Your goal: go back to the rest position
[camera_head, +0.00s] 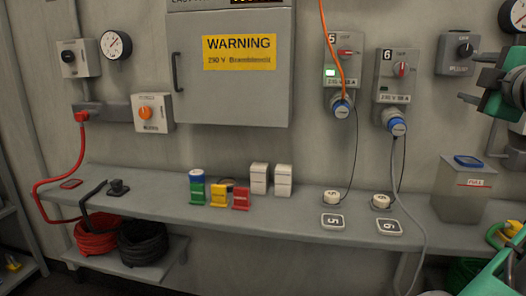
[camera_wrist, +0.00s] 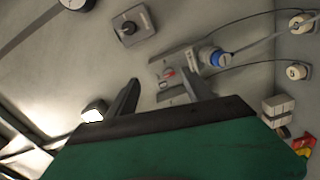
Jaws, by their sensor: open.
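My gripper (camera_wrist: 160,78) shows in the wrist view with its two dark fingers spread apart and nothing between them. Beyond the fingers, that tilted view shows the wall with a socket unit and its blue plug (camera_wrist: 221,59). No contact between the fingers and anything shows. In the head view, green and grey parts of my arm stand at the right edge, in front of the wall; the fingers cannot be made out there.
A grey shelf (camera_head: 290,222) holds coloured blocks, white boxes (camera_head: 259,179) and a grey bin (camera_head: 463,195). Socket units 5 (camera_head: 344,65) and 6 (camera_head: 398,72) have blue plugs; an orange cable (camera_head: 329,35) and grey cable (camera_head: 398,180) hang there. A red cable (camera_head: 60,182) hangs left.

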